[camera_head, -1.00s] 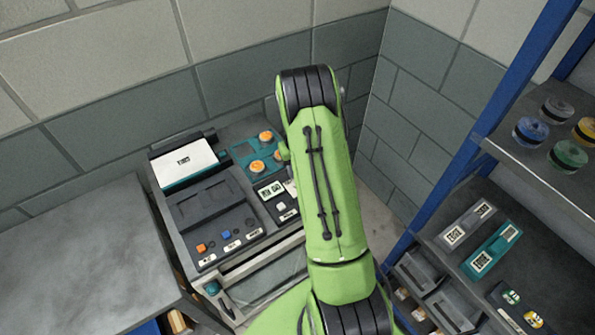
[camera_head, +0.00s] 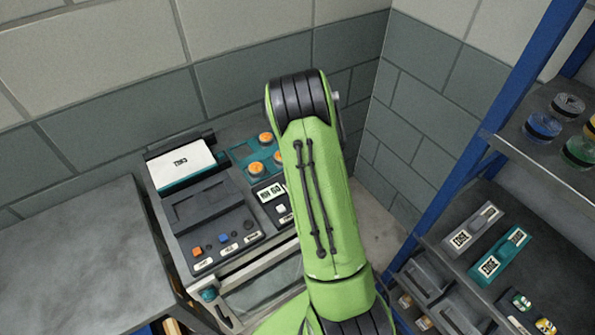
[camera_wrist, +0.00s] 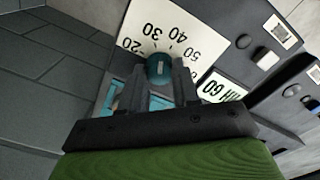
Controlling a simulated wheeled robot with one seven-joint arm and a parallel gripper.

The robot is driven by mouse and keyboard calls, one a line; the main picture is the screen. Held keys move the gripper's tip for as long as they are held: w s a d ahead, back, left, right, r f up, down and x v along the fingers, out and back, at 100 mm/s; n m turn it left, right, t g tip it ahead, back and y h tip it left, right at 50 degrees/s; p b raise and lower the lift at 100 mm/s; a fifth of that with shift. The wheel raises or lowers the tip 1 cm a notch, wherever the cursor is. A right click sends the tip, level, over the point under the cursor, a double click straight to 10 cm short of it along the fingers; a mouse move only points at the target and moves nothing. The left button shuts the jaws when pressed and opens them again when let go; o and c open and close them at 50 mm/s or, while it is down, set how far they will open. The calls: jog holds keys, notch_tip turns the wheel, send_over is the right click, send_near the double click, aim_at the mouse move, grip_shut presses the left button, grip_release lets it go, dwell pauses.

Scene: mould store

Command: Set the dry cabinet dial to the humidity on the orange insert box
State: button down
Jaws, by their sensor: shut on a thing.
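In the wrist view, a teal dial knob (camera_wrist: 159,68) sits on a white scale plate (camera_wrist: 135,32) reading 20, 30, 40 and 50. My gripper (camera_wrist: 166,80) is shut on the knob, with a dark finger on each side. A pale mark shows on the knob; its exact reading is unclear. There my green arm hides the dial and gripper. I cannot make out an orange insert box in either view.
A grey table (camera_head: 75,250) stands left. A blue-framed shelf (camera_head: 545,165) with labelled boxes and coloured round parts stands close on the right.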

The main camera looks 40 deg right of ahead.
jog(key=shift+n+b, duration=0.35)
jog(key=shift+n, duration=1.25)
jog(key=c, duration=0.8)
grip_release()
jog(key=shift+r, duration=0.15)
notch_tip(320, 180, up, 16)
jog(key=shift+f+p, duration=0.25)
jog(key=shift+p, duration=0.75)
